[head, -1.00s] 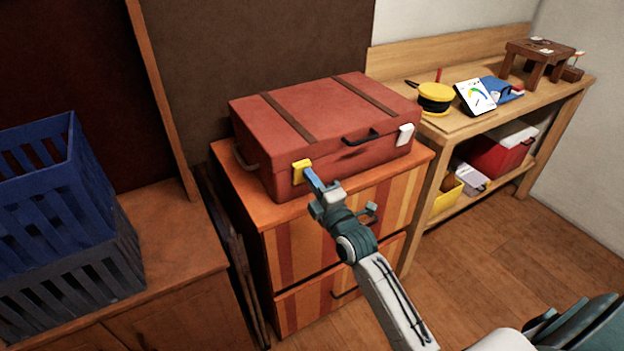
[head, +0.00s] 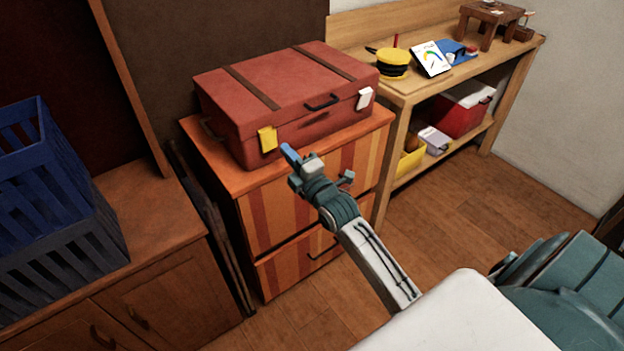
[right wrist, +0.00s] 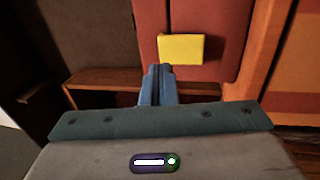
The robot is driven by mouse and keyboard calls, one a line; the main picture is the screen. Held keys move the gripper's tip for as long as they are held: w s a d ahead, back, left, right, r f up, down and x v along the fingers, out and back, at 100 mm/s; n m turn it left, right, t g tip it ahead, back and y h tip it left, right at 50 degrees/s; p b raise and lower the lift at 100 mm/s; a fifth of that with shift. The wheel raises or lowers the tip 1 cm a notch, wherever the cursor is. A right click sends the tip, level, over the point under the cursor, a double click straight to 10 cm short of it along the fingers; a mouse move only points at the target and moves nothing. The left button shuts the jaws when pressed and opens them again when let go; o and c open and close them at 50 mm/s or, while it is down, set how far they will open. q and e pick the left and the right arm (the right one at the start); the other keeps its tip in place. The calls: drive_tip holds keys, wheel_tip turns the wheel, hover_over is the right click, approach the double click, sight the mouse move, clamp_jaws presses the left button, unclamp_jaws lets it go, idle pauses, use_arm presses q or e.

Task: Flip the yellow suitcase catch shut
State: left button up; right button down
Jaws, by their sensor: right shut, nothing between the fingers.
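The red suitcase (head: 290,100) lies closed on the striped drawer cabinet. Its yellow catch (head: 267,138) sits at the left end of the front face and looks flat against it, over the lid seam. The catch also shows as a yellow block just ahead of the fingertips in the right wrist view (right wrist: 182,49). My right gripper (head: 289,152) is shut and empty, its blue fingertips to the right of and slightly below the catch, apparently apart from it. In the wrist view the closed fingers (right wrist: 160,72) point toward the suitcase. My left gripper is out of view.
A white catch (head: 365,98) is at the suitcase's right front, with a dark handle (head: 322,103) between. The striped cabinet (head: 290,190) stands beside a wooden shelf (head: 400,130) holding small items. Blue crates (head: 60,200) stand at left. Floor in front is open.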

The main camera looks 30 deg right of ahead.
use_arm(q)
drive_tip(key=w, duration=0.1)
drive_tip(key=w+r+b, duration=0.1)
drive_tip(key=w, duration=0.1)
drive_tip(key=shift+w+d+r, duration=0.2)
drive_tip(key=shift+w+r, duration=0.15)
use_arm(e)
drive_tip(key=s, duration=0.8)
drive_tip(key=shift+s+d+f, duration=0.15)
drive_tip(key=shift+d+f, duration=0.05)
drive_tip(key=shift+d, duration=0.2)
drive_tip(key=shift+f, duration=0.1)
